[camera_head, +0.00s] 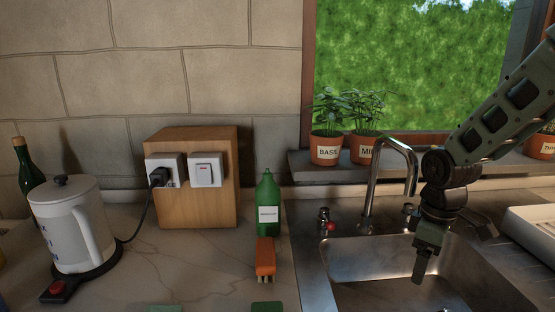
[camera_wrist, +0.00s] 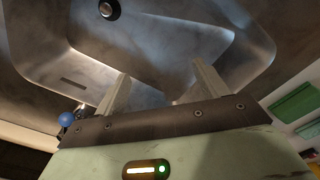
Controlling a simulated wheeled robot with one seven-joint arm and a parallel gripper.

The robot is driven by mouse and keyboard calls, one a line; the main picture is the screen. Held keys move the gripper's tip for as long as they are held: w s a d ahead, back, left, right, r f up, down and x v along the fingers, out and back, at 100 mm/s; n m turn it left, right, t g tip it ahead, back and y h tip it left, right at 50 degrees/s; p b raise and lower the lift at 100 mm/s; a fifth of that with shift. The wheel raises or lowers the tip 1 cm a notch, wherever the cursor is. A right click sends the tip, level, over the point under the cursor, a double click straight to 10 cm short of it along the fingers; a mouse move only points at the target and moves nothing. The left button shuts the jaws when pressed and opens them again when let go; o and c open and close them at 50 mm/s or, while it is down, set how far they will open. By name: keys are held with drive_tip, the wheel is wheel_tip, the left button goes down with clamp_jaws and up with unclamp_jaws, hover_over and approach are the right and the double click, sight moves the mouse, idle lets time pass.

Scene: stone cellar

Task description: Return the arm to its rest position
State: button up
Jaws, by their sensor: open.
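My gripper (camera_head: 420,268) hangs from my arm over the right part of the metal sink (camera_head: 375,292), pointing down into the basin, with nothing held. In the wrist view my gripper (camera_wrist: 158,90) shows two pale fingers spread apart with a clear gap. Behind them lies the sink basin (camera_wrist: 215,62) with its round dark drain (camera_wrist: 109,9). My arm comes in from the upper right and passes in front of the window and the sill.
The faucet (camera_head: 372,185) stands close left of my gripper. A green bottle (camera_head: 268,205), an orange brush (camera_head: 265,258), a wooden socket block (camera_head: 215,175) and a white kettle (camera_head: 72,225) stand to the left. Potted herbs (camera_head: 327,148) line the sill. A white rack (camera_head: 535,235) is at right.

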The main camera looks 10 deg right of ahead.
drive_tip(key=s+a+r, duration=0.2)
drive_tip(key=s+a, duration=0.8)
drive_tip(key=s+a+r, duration=0.2)
drive_tip(key=s+a, duration=0.7)
drive_tip(key=a, duration=0.2)
drive_tip(key=shift+s+a+r+m+y, duration=0.2)
drive_tip(key=shift+s+r+m+y, duration=0.1)
drive_tip(key=shift+s+r+m, duration=0.1)
